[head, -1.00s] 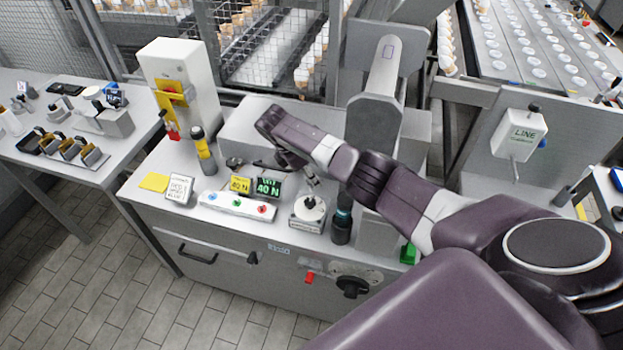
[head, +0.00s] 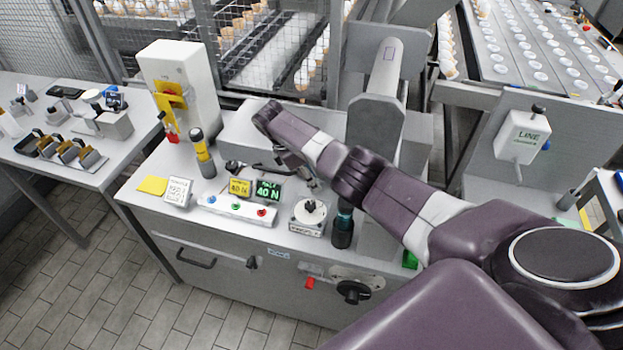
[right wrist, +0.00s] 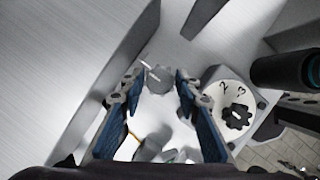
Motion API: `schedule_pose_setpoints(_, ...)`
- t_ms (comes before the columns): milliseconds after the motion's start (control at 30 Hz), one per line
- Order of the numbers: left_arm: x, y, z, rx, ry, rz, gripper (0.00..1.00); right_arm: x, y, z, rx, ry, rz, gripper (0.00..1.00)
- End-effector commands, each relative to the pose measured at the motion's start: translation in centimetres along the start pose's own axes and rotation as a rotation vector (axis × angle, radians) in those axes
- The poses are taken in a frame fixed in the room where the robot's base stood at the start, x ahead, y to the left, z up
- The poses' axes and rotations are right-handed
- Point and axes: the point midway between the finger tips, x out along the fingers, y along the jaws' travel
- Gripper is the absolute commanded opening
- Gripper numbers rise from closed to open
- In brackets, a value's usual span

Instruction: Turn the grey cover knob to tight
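A small grey knob with a white line on top shows in the right wrist view (right wrist: 158,78); I take it to be the grey cover knob. It stands on the pale bench top, just beyond and between the tips of my right gripper (right wrist: 158,90). The gripper's two blue-padded fingers are open and apart, with a gap on each side of the knob. In the head view my right gripper (head: 314,184) is small and partly hidden by its wrist, and I cannot make out the grey knob there. My left gripper is not in view.
Close beside stands a white dial with a dark knob (head: 310,213), numbered in the right wrist view (right wrist: 236,117). A dark cylinder (head: 342,230) stands right of it. A raised grey box lies behind.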

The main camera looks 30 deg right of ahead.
Motion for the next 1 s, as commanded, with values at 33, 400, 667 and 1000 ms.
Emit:
schedule_pose_setpoints(33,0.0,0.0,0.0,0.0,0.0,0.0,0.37,-0.1,0.1,0.1,0.001,0.0,0.003,0.37)
schedule_pose_setpoints(400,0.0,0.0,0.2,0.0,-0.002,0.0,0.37,-0.1,0.0,0.0,-0.001,0.001,0.001,0.47)
schedule_pose_setpoints(667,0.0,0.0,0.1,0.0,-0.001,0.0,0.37,-3.1,0.1,-0.1,-0.001,0.003,0.004,0.47)
schedule_pose_setpoints(1000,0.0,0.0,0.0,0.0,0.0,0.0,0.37,-10.1,0.1,0.0,0.0,0.002,0.004,0.47)
